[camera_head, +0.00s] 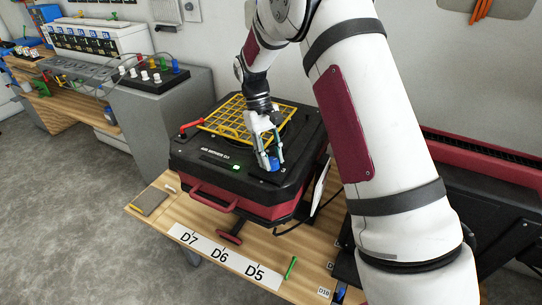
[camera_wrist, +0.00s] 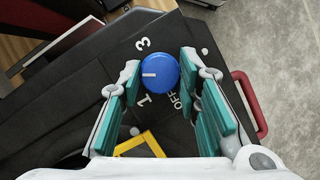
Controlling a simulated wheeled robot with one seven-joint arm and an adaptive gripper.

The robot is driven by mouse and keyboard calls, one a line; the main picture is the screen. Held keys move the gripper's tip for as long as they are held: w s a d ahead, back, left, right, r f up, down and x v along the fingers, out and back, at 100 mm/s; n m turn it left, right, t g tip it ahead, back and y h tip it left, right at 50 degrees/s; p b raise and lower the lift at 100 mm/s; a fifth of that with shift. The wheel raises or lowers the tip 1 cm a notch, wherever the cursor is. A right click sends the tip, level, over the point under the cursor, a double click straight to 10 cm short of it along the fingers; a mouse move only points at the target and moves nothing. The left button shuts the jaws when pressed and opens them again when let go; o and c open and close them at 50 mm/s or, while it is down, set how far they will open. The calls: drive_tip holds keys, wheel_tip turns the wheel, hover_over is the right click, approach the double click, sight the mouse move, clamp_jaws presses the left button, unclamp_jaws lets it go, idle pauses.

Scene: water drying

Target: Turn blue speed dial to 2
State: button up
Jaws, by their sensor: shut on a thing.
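The blue speed dial (camera_wrist: 159,72) is in the upper middle of the wrist view, on the black top of the air dryer (camera_head: 214,172). Its white pointer line points left, between the printed 3 (camera_wrist: 143,44) and 1 (camera_wrist: 144,100). My left finger covers the panel at the spot it points to, so any mark there is hidden. OFF (camera_wrist: 180,101) is printed below right of the dial. My gripper (camera_wrist: 160,67) is shut on the dial, one teal-padded finger on each side. In the head view my gripper (camera_head: 268,152) reaches down over the dial (camera_head: 274,164) at the dryer's front right.
A yellow grid (camera_head: 232,122) lies on the dryer top behind my gripper, with a red handle (camera_head: 191,126) at its left. A green-lit display (camera_head: 236,167) is at the front edge. A green stick (camera_head: 291,267) lies on the wooden table near label D5.

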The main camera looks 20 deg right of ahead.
drive_tip(key=o, duration=1.1)
drive_tip(key=shift+o, duration=0.2)
drive_tip(key=v, duration=1.2)
